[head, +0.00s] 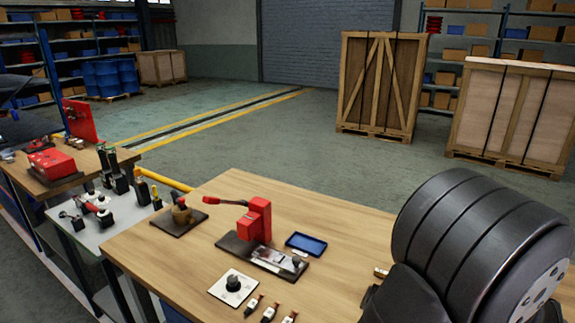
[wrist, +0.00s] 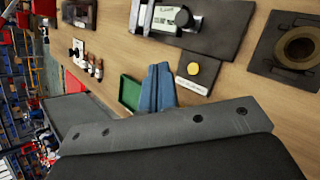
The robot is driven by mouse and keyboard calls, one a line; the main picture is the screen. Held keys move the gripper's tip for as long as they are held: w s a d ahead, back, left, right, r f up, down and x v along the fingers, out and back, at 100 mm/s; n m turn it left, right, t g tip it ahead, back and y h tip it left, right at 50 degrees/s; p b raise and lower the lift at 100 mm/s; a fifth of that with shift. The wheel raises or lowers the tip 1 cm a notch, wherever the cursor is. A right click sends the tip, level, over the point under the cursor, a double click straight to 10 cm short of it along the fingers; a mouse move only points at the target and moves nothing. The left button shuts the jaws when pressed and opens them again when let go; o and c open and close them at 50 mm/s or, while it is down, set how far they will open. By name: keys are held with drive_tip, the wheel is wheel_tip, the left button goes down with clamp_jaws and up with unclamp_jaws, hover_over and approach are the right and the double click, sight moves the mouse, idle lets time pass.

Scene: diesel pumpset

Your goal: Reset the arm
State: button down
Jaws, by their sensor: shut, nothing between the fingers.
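My gripper (wrist: 158,70) shows in the wrist view as two blue fingers side by side, closed together with nothing between them. It is above the wooden workbench (wrist: 222,82), next to a small green tray (wrist: 130,92). My dark arm fills the right front of the head view, and my gripper cannot be seen there. In the head view the workbench (head: 335,222) carries a red lever tool (head: 257,218) on a dark base and a blue tray (head: 306,244).
A white plate with a black knob (head: 233,284) and several small tools lie at the bench front. A brass part (head: 181,212) sits on a dark plate. In the wrist view, a digital gauge (wrist: 160,18) and a round fixture (wrist: 298,48) lie nearby. Wooden crates (head: 382,85) stand behind, beyond open floor.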

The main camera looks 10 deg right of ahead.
wheel_tip(320, 180, up, 4)
drive_tip(key=shift+f, duration=0.2)
drive_tip(key=shift+f, duration=0.15)
